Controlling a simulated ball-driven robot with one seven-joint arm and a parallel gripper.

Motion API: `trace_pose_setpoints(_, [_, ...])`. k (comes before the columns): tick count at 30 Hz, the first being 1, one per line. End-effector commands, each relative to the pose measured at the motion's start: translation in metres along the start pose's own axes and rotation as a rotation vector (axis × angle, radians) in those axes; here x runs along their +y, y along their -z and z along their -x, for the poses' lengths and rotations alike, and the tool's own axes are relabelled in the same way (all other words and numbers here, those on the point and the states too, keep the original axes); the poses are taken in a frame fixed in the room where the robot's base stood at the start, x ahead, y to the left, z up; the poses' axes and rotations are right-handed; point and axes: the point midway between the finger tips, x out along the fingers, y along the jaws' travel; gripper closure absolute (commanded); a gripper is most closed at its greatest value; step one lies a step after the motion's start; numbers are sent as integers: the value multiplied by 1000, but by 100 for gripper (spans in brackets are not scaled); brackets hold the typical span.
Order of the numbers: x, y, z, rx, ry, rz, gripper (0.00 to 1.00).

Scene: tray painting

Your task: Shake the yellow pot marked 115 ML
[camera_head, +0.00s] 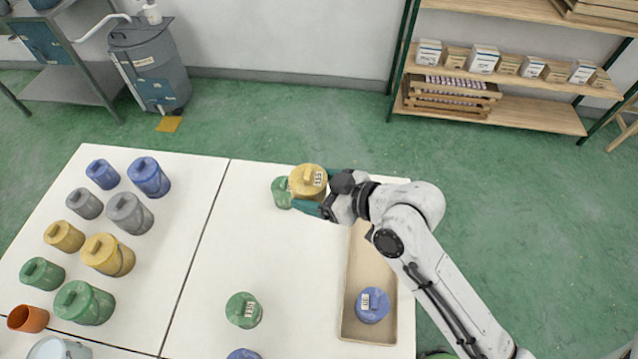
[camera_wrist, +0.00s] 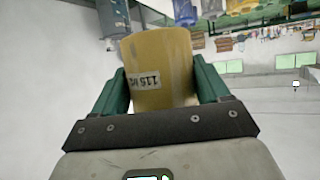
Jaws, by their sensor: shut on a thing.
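The yellow pot (camera_head: 308,181) has a lid with a raised grip and a white label. It is in my gripper (camera_head: 318,205), above the far part of the table near a green pot. In the wrist view the yellow pot (camera_wrist: 158,66) sits between the two green fingers, and its label appears upside down and reads 115 ML. My gripper (camera_wrist: 163,95) is shut on the pot's sides. The gap between the pot and the table cannot be told from these views.
A green pot (camera_head: 281,192) stands just left of the held pot. Another green pot (camera_head: 243,310) is nearer. A tan tray (camera_head: 358,270) holds a blue pot (camera_head: 372,305). Several coloured pots line the table's left side. The middle of the white table (camera_head: 260,250) is clear.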

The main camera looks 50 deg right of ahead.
Motion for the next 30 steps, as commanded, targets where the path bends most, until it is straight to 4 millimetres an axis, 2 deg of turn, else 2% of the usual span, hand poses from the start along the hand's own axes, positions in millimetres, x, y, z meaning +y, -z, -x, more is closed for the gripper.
trace_pose_setpoints(1, [12, 1, 3, 4, -6, 1, 70])
trace_pose_setpoints(6, [45, -2, 10, 5, -5, 1, 70])
trace_pose_setpoints(10, [58, -4, 12, 4, -2, 1, 70])
trace_pose_setpoints(13, [53, -4, 12, 3, 1, 3, 70])
trace_pose_setpoints(19, [12, -1, 3, 2, 4, 3, 70])
trace_pose_setpoints(24, [-8, 2, -1, 3, -1, 2, 70])
trace_pose_setpoints(27, [-5, 2, -1, 4, -4, 1, 70])
trace_pose_setpoints(30, [11, 1, 2, 4, -5, 1, 70])
